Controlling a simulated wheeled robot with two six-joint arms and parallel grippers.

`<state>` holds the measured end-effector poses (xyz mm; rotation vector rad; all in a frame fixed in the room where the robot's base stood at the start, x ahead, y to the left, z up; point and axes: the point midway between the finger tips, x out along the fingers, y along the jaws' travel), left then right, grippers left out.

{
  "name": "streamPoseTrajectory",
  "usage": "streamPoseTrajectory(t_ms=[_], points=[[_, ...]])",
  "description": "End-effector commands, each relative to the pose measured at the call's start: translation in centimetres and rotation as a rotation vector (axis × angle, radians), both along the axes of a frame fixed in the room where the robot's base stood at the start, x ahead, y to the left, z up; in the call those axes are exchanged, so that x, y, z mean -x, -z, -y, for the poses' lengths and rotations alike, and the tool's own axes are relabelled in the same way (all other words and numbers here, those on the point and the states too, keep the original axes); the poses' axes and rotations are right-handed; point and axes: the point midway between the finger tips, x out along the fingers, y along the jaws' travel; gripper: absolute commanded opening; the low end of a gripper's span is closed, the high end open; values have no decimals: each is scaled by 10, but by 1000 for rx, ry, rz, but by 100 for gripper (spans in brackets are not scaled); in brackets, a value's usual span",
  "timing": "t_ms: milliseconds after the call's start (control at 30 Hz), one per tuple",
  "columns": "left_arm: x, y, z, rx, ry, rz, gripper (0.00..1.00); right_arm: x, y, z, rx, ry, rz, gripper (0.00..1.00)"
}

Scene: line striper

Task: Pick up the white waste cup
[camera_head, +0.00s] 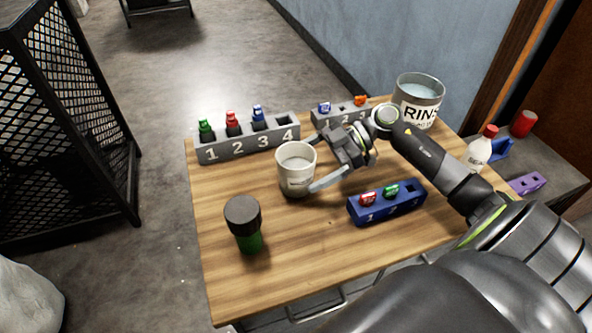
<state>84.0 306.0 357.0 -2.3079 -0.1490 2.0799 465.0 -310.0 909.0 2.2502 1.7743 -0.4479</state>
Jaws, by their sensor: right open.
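The white waste cup (294,178) stands upright near the middle of the wooden table, with dark print low on its front. My right gripper (314,164) comes in from the right and is open at the cup's right side. One light grey finger passes in front of the cup's lower right side. The other finger is partly hidden near the cup's far right side. I cannot tell whether either finger touches the cup. My left gripper is out of view.
A grey numbered rack (248,143) with colored caps stands behind the cup. A blue rack (387,203) is at right under my arm. A dark-capped green bottle (245,232) stands front left. A rinse bucket (418,99) is back right. The table's front middle is clear.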

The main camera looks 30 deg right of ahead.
Motion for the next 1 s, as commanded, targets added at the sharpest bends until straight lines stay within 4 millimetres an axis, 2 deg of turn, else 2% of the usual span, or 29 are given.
streamPoseTrajectory(t_ms=[200,467,900,1000], points=[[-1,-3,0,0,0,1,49,-4,7,-18,-1,0,1,94],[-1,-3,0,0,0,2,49,-5,8,-19,1,0,0,94],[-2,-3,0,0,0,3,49,-5,8,-19,0,0,1,38],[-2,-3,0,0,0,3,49,-5,8,-19,-1,0,1,38]])
